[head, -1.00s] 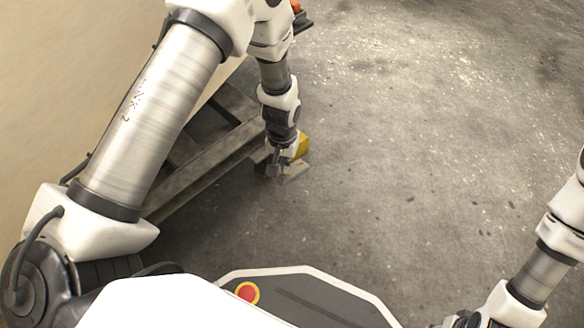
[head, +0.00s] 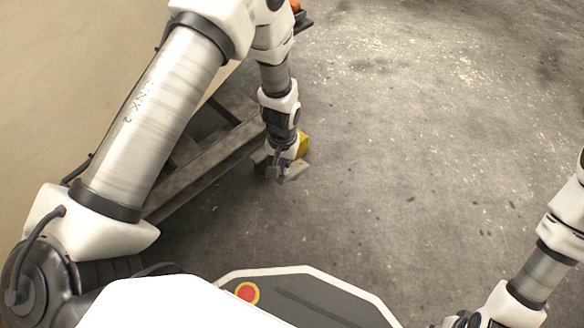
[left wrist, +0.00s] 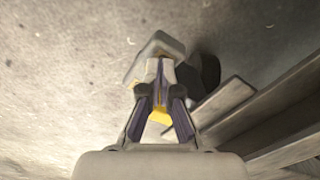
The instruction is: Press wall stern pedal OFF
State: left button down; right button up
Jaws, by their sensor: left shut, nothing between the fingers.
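The pedal shows as a yellow part (head: 304,145) with a grey plate (head: 296,172) on the floor, beside the end of a metal frame at the left wall. My left gripper (head: 277,177) points down at it and partly hides it. In the left wrist view, the left gripper (left wrist: 160,85) is shut and empty, with its fingertips over the pedal's grey plate (left wrist: 158,46) and some yellow (left wrist: 160,114) showing between the fingers. I cannot tell whether the tips touch the pedal, or which way it is tilted.
The grey-brown metal frame (head: 205,160) runs along the floor by the beige wall (head: 70,80), close to the left gripper. An orange item (head: 295,6) shows at the top, partly hidden by my arm. The concrete floor (head: 430,130) to the right is clear.

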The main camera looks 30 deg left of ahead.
pick_arm(q)
jog(key=shift+f+b, duration=0.4)
jog(key=shift+f, duration=0.75)
dwell(0.5)
jog(key=shift+r+p, duration=0.35)
jog(key=shift+p, duration=0.05)
notch_tip(320, 180, up, 2)
jog(key=shift+r+p, duration=0.1)
jog(key=shift+p, duration=1.05)
notch_tip(320, 180, up, 4)
jog(key=p, duration=0.4)
jog(key=shift+r+p, duration=0.15)
jog(key=shift+p, duration=0.2)
